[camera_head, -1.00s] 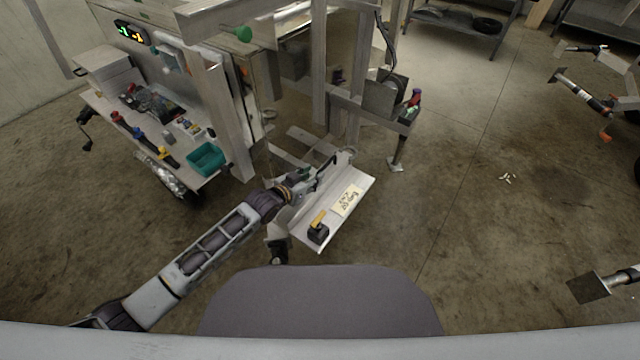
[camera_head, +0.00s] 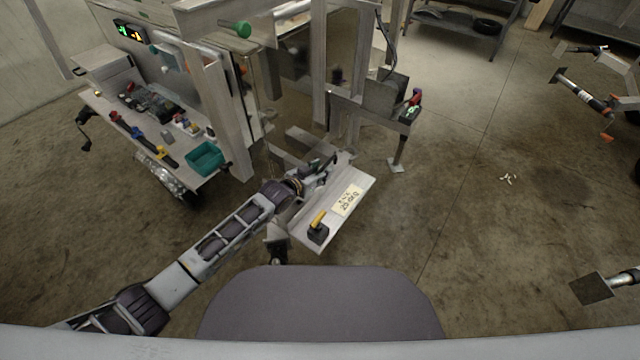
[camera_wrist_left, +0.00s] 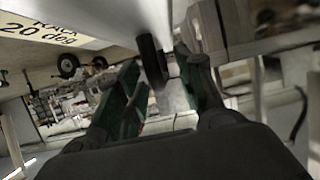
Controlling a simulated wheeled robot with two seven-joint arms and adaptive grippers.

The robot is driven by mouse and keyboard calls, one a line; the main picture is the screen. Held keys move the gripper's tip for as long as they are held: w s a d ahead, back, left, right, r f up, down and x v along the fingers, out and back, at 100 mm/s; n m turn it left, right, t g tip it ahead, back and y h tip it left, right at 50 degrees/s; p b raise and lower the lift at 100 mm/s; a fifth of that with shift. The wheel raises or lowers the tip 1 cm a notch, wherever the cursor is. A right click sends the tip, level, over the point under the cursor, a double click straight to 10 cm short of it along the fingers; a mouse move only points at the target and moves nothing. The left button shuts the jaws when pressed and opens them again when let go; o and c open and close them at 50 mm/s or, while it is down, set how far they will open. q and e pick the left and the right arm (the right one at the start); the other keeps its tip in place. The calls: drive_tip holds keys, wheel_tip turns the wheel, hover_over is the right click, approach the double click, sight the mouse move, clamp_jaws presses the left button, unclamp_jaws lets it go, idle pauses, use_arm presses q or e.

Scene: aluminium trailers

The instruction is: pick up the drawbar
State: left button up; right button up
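My left gripper (camera_head: 322,169) is at the upper end of a tilted metal rack shelf (camera_head: 312,212). In the left wrist view its two green-lined fingers (camera_wrist_left: 165,90) stand apart, so it is open. A dark block (camera_wrist_left: 152,62) and a pale grey piece show between or just beyond the fingers; I cannot tell whether either touches them. I cannot pick out the drawbar with certainty; the arm and gripper cover part of the shelf's upper end. My right gripper is not in view.
The shelf carries a paper label (camera_head: 347,200) and a black block with a yellow top (camera_head: 318,229). A workbench with a teal bin (camera_head: 205,157) stands at left. Metal posts (camera_head: 319,70) rise behind the gripper.

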use_arm(q)
drive_tip(key=shift+c, duration=0.2)
clamp_jaws()
idle(0.3)
drive_tip(key=shift+w+r, duration=0.1)
drive_tip(key=shift+r, duration=0.1)
